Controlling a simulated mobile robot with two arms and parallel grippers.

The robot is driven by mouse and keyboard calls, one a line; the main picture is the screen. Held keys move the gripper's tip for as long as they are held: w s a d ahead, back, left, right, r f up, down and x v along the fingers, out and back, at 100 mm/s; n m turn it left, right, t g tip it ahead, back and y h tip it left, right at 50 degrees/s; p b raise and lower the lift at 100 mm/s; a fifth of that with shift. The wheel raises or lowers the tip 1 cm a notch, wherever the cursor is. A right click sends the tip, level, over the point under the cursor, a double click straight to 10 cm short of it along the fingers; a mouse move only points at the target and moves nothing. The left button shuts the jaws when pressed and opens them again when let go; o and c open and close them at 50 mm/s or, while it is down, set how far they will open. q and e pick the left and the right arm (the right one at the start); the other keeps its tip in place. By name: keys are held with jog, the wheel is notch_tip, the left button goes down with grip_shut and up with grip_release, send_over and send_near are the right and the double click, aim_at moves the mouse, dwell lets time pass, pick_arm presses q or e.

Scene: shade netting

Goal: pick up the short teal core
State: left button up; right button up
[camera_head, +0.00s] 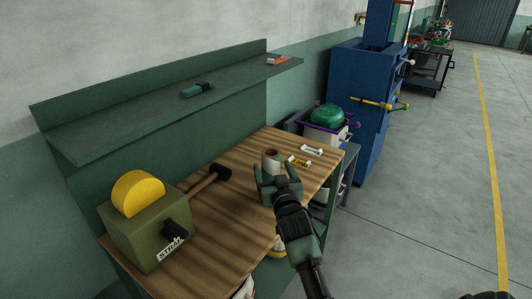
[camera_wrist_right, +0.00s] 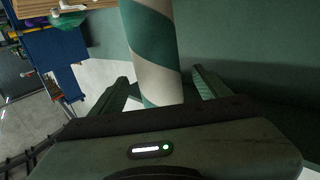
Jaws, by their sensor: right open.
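A short upright core (camera_head: 271,157) stands on the wooden workbench, showing a pale side and a brown open top in the head view. In the right wrist view the core (camera_wrist_right: 152,45) has teal and off-white spiral bands. My right gripper (camera_head: 275,168) is open at the near side of the core. In the right wrist view the core rises between the two spread fingers of the right gripper (camera_wrist_right: 160,78), with a gap visible on at least the left side. The core's lower end is hidden by the gripper. My left gripper is not in view.
A green shelf (camera_head: 150,118) overhangs the back. A blue cabinet (camera_head: 352,100) stands beyond.

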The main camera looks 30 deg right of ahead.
aim_at(270, 155)
jog(key=shift+w+d+r, duration=0.1)
jog(key=shift+w+d, duration=0.35)
jog(key=shift+w, duration=0.1)
jog(key=shift+w+a+r, duration=0.1)
jog(key=shift+a+r, duration=0.05)
jog(key=shift+r, duration=0.15)
jog(key=shift+a+r, duration=0.15)
jog(key=shift+r, duration=0.55)
jog(key=x, duration=0.2)
jog(key=p+x, duration=0.1)
jog(key=x, duration=0.1)
jog(key=shift+w+d+f, duration=0.15)
jog(key=shift+w+d, duration=0.05)
jog(key=shift+d, duration=0.15)
jog(key=shift+w, duration=0.3)
jog(key=shift+s, duration=0.1)
